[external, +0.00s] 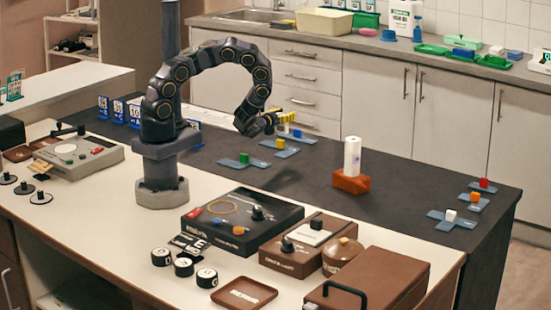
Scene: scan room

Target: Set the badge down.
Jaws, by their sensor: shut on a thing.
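My gripper (277,120) is at the end of the dark arm, above the dark mat in the middle of the table. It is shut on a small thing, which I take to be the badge. Yellow ridged parts and a small pale piece show at the fingertips. The badge is too small and too covered by the fingers to make out its shape or face. It appears held above the mat, near the blue pads with a yellow block (279,143) and a blue block (297,133).
A white cylinder (352,157) stands in an orange-brown base (350,181) to the right. Blue pads with a green block (243,158), a white block (450,215) and a red block (483,183) lie on the mat. A black box (243,219) stands in front.

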